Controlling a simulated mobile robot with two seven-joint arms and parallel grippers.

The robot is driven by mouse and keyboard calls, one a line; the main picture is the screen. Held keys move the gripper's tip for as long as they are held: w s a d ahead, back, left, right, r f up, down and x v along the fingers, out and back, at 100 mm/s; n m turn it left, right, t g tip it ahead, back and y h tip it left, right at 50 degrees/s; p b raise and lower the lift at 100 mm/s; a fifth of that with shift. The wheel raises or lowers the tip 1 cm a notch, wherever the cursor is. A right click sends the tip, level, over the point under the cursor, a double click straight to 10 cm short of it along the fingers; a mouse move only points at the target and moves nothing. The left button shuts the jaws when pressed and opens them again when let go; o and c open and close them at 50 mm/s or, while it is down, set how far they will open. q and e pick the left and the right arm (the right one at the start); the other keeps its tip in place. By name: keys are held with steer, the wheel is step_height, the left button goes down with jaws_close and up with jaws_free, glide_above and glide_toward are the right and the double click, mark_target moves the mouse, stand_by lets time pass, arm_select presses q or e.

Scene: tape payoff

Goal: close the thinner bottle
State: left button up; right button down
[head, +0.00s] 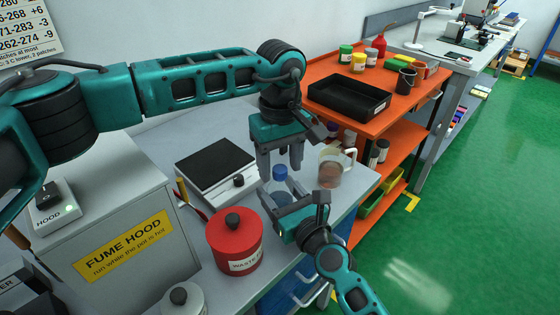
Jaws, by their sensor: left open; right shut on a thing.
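The thinner bottle, a clear bottle (278,186) with a blue cap (280,172) on its top, stands upright near the right end of the grey bench. I cannot tell whether the cap is tight. My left gripper (281,162) points down from above, open, with its fingers to either side of the cap and apart from each other. My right gripper (278,206) comes in from the lower right and is shut on the bottle's body. Its fingers hide much of the lower bottle.
A red waste tin (236,245) stands close at the front left of the bottle. A black-topped device (218,163) sits behind it to the left. A jug with brown contents (330,172) is just to the right. An orange cart (365,125) with a black tray (347,98) stands beyond.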

arm_select(q)
step_height(320, 180, up, 12)
stand_by(0.6)
arm_select(e)
steer(key=shift+c, duration=0.8)
jaws_free()
arm_select(q)
steer(key=shift+f+b, duration=0.4)
arm_select(e)
steer(key=v, duration=1.3)
